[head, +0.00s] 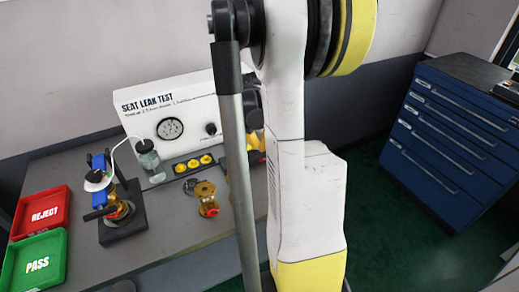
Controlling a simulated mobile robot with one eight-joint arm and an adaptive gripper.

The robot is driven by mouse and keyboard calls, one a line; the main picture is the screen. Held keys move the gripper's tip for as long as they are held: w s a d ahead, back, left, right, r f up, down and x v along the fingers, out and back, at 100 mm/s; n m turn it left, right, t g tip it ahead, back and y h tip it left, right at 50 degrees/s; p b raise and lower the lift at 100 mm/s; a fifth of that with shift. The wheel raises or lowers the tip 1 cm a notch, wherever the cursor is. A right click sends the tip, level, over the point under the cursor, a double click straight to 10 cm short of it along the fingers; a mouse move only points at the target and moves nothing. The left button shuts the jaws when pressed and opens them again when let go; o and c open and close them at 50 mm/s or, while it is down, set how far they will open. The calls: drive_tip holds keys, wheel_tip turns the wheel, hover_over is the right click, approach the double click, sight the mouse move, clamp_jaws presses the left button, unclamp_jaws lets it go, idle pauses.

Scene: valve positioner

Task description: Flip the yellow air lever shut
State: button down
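The white seat leak test panel (185,103) stands at the back of the bench, with a round gauge (170,128) and a black knob (211,129). I cannot pick out the yellow air lever with certainty. Some yellow parts (257,156) show beside the panel's right end, partly hidden by my arm, and I cannot tell whether they are the lever or part of my arm. My white and yellow arm fills the middle of the view. My gripper cannot be made out.
A blue-topped valve assembly (100,166) stands on a black base at the left. A clear jar (148,162) and a brass valve (206,197) stand nearby. The red REJECT tray (62,199) and green PASS tray (57,248) lie far left. A blue drawer cabinet (450,140) stands right.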

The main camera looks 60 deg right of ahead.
drive_tip(key=shift+s+a+r, duration=0.1)
drive_tip(key=shift+s+r, duration=0.15)
drive_tip(key=shift+r, duration=0.8)
